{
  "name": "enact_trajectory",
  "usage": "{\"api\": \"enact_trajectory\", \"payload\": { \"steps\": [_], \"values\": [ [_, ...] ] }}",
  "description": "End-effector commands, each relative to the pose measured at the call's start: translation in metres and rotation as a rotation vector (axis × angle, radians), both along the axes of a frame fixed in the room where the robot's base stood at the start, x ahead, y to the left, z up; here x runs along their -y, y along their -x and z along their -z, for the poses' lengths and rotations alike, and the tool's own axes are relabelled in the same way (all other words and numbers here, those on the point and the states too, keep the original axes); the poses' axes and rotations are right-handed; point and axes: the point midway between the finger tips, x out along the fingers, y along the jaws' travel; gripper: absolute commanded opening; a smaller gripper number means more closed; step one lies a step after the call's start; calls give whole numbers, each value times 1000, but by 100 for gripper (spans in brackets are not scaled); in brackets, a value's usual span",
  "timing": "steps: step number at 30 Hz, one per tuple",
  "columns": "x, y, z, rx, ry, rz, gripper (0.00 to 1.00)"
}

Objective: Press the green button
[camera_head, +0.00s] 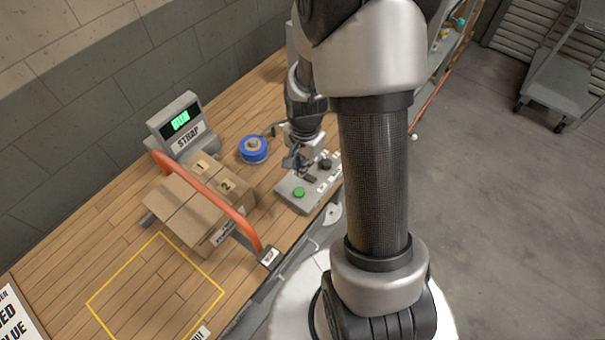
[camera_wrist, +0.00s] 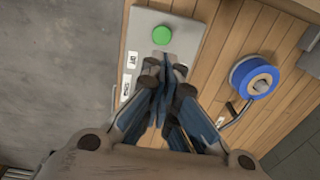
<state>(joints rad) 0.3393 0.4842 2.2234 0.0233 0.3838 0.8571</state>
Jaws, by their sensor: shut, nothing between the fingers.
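The green button (camera_head: 299,192) sits at the near end of a grey control panel (camera_head: 287,199) on the wooden table. In the wrist view the green button (camera_wrist: 162,35) shows uncovered at the top end of the panel (camera_wrist: 150,17). My gripper (camera_head: 290,164) is shut and empty, over the panel and apart from the green button. In the wrist view my gripper (camera_wrist: 164,66) covers the middle of the panel, just below the green button. The height of the fingertips above the panel is hard to tell.
A dark button (camera_head: 326,164) is at the panel's far end. A blue spool (camera_head: 253,149) stands left of the panel. Cardboard boxes (camera_head: 184,211) lie under an orange arch (camera_head: 222,206). A strapping machine's display (camera_head: 181,122) stands behind. The yellow-outlined table area (camera_head: 157,288) is clear.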

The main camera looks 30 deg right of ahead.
Motion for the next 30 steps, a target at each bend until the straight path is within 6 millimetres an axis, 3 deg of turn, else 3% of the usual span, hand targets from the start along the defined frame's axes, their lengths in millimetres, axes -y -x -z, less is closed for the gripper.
{"api": "enact_trajectory", "payload": {
  "steps": [3,7,30],
  "values": [
    [0,0,-21,3,1,0,0],
    [0,1,-31,1,1,0,0],
    [0,1,-33,0,0,0,0]
  ]
}}
